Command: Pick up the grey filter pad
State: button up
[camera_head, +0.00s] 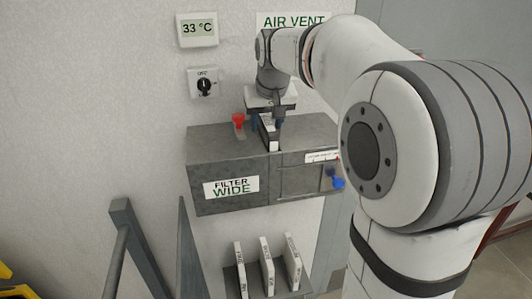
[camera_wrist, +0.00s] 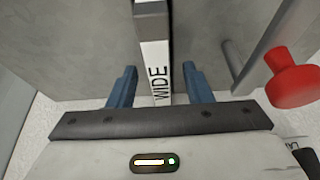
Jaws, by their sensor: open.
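The grey filter pad (camera_wrist: 151,22) has a white label reading WIDE. In the wrist view it stands between the two blue fingers of my gripper (camera_wrist: 159,88), with a gap visible on each side. In the head view the pad (camera_head: 273,146) shows as a narrow grey and white edge at the top of the grey filter box (camera_head: 225,158). My gripper (camera_head: 266,124) is directly above the box, open around the pad. How deep the pad sits in the box is hidden.
A red handle (camera_head: 238,121) stands on the box left of my gripper; it is close at the right in the wrist view (camera_wrist: 292,78). A blue handle (camera_head: 334,178) is on the box front. Several white pads (camera_head: 266,266) stand on a lower shelf. A railing (camera_head: 122,235) is at lower left.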

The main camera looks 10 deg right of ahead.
jog(key=shift+f, duration=0.25)
dwell(0.3)
grip_shut()
dwell(0.5)
